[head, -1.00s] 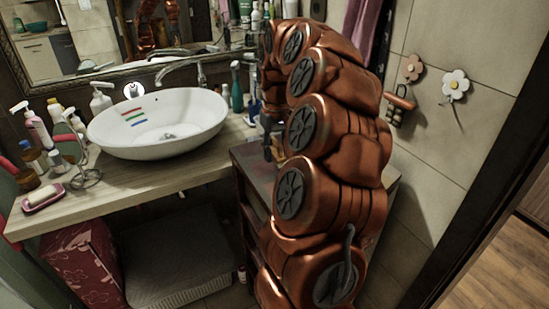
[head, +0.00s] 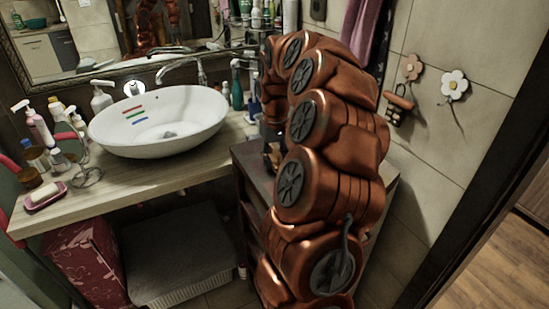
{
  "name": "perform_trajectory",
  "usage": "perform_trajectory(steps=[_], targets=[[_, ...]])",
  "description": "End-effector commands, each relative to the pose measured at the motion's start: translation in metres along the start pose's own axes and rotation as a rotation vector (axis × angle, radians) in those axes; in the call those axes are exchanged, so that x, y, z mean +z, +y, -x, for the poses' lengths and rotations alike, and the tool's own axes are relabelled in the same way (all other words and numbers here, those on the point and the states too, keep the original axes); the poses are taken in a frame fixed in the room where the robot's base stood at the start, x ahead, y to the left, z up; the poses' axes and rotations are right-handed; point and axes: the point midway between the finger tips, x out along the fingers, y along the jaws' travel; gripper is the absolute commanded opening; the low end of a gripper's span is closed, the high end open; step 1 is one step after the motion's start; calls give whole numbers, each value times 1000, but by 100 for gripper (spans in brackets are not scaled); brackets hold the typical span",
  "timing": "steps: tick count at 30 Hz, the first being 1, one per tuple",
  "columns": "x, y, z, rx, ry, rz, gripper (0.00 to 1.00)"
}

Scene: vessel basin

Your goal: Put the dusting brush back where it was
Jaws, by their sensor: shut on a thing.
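My gripper (head: 271,131) is a dark shape, mostly hidden by my copper arm, over the dark cabinet top (head: 254,160) right of the basin. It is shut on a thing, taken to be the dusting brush. A small light brown part of it (head: 272,153) seems to show just under the fingers. The rest of the brush is hidden, so its tilt and whether it touches the cabinet top cannot be told.
The white basin (head: 160,122) stands on the wooden counter (head: 120,182). Bottles (head: 237,93) crowd behind the gripper. A soap dish (head: 45,196) and pump bottles (head: 38,124) are at left. Flower hooks (head: 454,86) and a purple towel (head: 362,30) hang at right.

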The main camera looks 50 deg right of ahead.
Motion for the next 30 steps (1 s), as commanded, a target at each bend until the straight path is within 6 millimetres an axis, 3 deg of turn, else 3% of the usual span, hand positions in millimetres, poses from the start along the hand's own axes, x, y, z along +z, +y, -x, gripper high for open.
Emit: perform_trajectory(steps=[3, 4, 11, 24, 30], targets=[[0, 0, -4, 0, 0, 0, 3], [0, 0, -3, 0, 0, 0, 38], [0, 0, -2, 0, 0, 0, 61], [0, 0, 4, 1, 1, 0, 61], [-1, 0, 30, 1, 5, -1, 61]])
